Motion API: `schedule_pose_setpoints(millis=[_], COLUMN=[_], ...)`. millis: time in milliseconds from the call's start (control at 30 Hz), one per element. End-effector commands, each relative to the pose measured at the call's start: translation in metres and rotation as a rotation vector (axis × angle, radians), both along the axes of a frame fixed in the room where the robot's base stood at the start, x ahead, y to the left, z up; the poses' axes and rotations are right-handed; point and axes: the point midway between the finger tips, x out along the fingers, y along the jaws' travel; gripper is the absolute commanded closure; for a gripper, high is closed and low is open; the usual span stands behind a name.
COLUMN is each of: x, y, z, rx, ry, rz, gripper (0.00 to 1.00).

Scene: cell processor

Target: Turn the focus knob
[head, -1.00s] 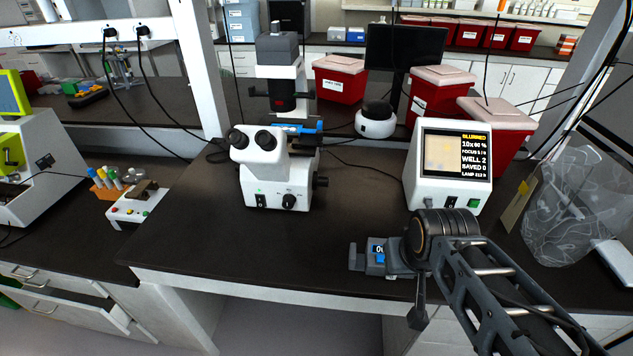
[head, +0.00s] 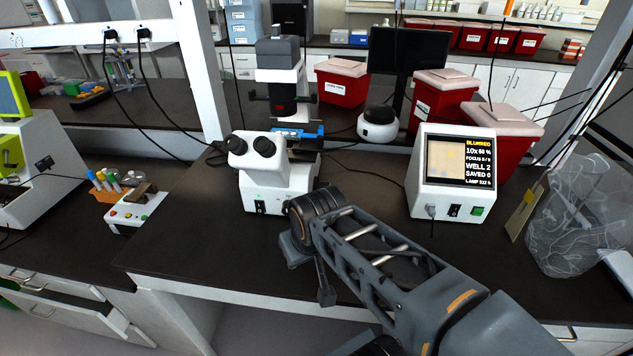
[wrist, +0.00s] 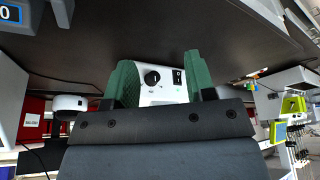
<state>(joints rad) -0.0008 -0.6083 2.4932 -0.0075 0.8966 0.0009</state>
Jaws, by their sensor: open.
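The white microscope (head: 262,188) stands on the dark bench. Its focus knob (wrist: 153,77), round and black, shows on the white front panel in the wrist view. In the head view my arm hides the knob. My gripper (wrist: 159,70) is open, with one green finger on each side of the knob in the wrist view. Gaps show between the fingers and the knob, and I see no contact. How far the fingertips are from the panel I cannot tell. The screen box (head: 455,172) reads BLURRED, 10x and WELL 2; its focus line is small.
A small control box with coloured buttons (head: 136,211) and a tube rack stand to the left. A round white device (head: 378,128) sits behind. Red bins (head: 492,140) and a clear bag (head: 575,220) are at the right.

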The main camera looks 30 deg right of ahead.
Motion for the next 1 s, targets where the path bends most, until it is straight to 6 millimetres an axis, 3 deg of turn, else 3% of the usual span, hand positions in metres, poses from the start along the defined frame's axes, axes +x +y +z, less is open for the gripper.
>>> schedule_pose_setpoints(millis=[67, 167, 267, 367, 500, 600, 767, 1000], x=[0.012, 0.049, 0.108, 0.176, 0.252, 0.283, 0.287, 0.246], y=[-0.009, -0.036, -0.082, -0.135, -0.189, -0.214, -0.251, -0.271], z=[0.004, 0.02, 0.053, 0.099, 0.147, 0.144, 0.095, 0.036], rx=[-0.027, -0.11, -0.243, -0.384, -0.498, -0.481, -0.334, -0.05], ry=[-0.038, -0.161, -0.374, -0.643, -0.953, -1.045, -0.966, -0.697], rz=[-0.021, -0.078, -0.133, -0.122, 0.075, 0.307, 0.623, 0.869], gripper=[0.42, 0.37, 0.37, 0.37, 0.37, 0.37, 0.37, 0.37])
